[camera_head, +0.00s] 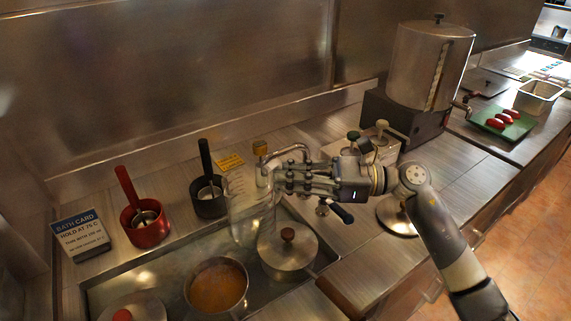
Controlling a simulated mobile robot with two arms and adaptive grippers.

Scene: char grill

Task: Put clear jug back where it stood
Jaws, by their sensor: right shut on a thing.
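The clear jug (243,210) is upright and see-through, at the middle of the head view. My right gripper (280,178) reaches in from the right and is shut on the jug's right side, where its handle would be; the fingers hide that part. The jug shows in front of the back ledge, beside the lidded pot (289,252). I cannot tell whether its base touches anything. My left gripper is not in view.
A steel bath (150,272) holds the lidded pot and an open pot of orange soup (217,288). A red pot (146,224), a black pot (208,199) and a blue bath card (80,234) stand behind. A large urn (428,65) stands right. Counter left of the urn has some clear room.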

